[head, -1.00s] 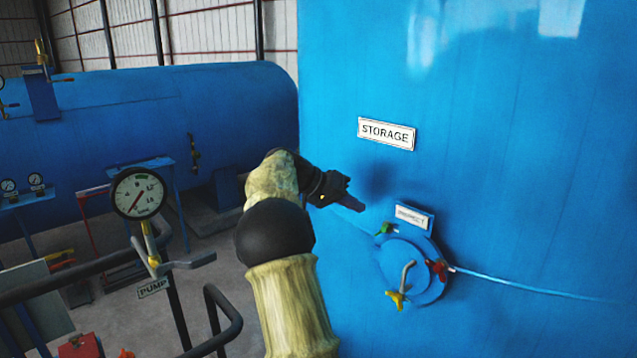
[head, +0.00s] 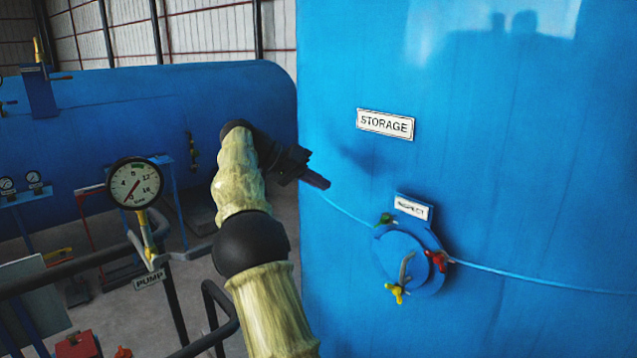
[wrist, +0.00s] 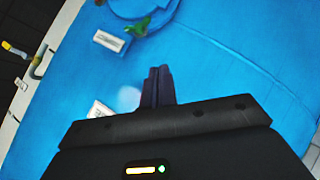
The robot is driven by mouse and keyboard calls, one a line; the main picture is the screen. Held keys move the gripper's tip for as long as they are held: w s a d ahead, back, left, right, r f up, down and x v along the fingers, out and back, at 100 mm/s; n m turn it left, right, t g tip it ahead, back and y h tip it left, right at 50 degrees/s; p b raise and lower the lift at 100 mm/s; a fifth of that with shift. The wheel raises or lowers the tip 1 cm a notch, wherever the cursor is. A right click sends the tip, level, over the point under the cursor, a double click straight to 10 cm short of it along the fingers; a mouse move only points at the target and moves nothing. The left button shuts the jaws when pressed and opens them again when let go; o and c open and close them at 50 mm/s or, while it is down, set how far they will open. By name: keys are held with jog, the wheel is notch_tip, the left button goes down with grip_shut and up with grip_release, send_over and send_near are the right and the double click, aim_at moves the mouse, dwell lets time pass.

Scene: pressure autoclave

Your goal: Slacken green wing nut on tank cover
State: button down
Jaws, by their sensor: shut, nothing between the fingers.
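The green wing nut (head: 386,219) sits at the upper left rim of the round blue tank cover (head: 388,262) on the big blue storage tank. It also shows in the wrist view (wrist: 138,27), near the top, beyond my fingertips. A red wing nut (head: 437,260) is on the cover's right rim and a yellow wing nut (head: 396,292) at its bottom. A grey bent handle (head: 405,268) stands on the cover. My gripper (head: 324,184) is shut and empty, up and left of the green nut and clear of it. Its closed fingers show in the wrist view (wrist: 158,72).
An "INSPECT" plate (head: 412,208) juts above the cover, close to the green nut. A "STORAGE" sign (head: 385,124) is higher on the tank. A pressure gauge (head: 135,183) and dark railing (head: 75,267) stand at left. The tank wall around the cover is mostly bare.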

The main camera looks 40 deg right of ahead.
jog(key=s+a+f+n+t+h+b, duration=0.3)
jog(key=s+f+n+h+b, duration=0.1)
jog(key=b, duration=0.6)
jog(key=shift+s+f+n+t+h, duration=0.3)
jog(key=shift+f+n+h, duration=0.15)
jog(key=shift+h, duration=0.55)
